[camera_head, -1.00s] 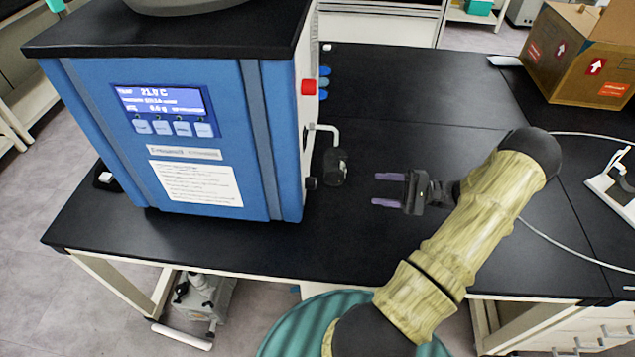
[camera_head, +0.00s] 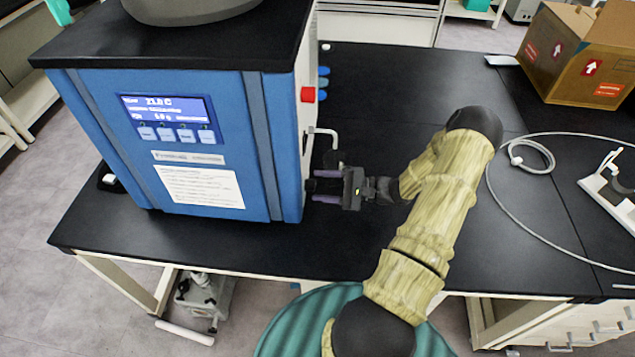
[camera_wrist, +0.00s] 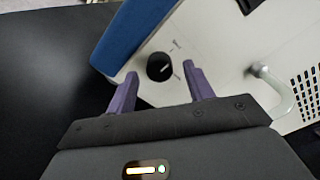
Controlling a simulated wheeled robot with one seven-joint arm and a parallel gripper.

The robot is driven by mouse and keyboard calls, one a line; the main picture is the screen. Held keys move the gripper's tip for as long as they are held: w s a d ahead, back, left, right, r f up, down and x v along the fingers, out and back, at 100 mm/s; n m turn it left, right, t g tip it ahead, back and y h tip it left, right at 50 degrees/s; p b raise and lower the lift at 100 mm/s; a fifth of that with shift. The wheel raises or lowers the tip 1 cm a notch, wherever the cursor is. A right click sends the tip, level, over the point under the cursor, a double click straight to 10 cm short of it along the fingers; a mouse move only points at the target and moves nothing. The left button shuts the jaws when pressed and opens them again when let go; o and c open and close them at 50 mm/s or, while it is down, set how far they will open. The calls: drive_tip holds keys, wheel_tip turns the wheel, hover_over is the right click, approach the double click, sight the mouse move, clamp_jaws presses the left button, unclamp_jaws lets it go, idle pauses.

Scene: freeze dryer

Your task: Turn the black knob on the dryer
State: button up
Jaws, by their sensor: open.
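The blue and white freeze dryer (camera_head: 255,130) stands on the black table at the left in the head view. Its black knob (camera_wrist: 159,67) is on the white side panel, with a white mark across its face. In the head view the knob (camera_head: 310,186) shows only as a small dark shape by the fingertips. My gripper (camera_head: 318,186) is open, its purple fingers pointing left at the panel. In the wrist view the knob lies ahead of and between the open fingertips of my gripper (camera_wrist: 162,88). I cannot tell whether they touch it.
A bent pale pipe (camera_wrist: 278,92) sticks out of the panel to the right of the knob in the wrist view. A red button (camera_head: 308,94) is higher on that side. A cardboard box (camera_head: 580,55) and a white cable (camera_head: 488,190) lie on the right.

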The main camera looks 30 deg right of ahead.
drive_tip(key=shift+x, duration=0.9)
drive_tip(key=c, duration=1)
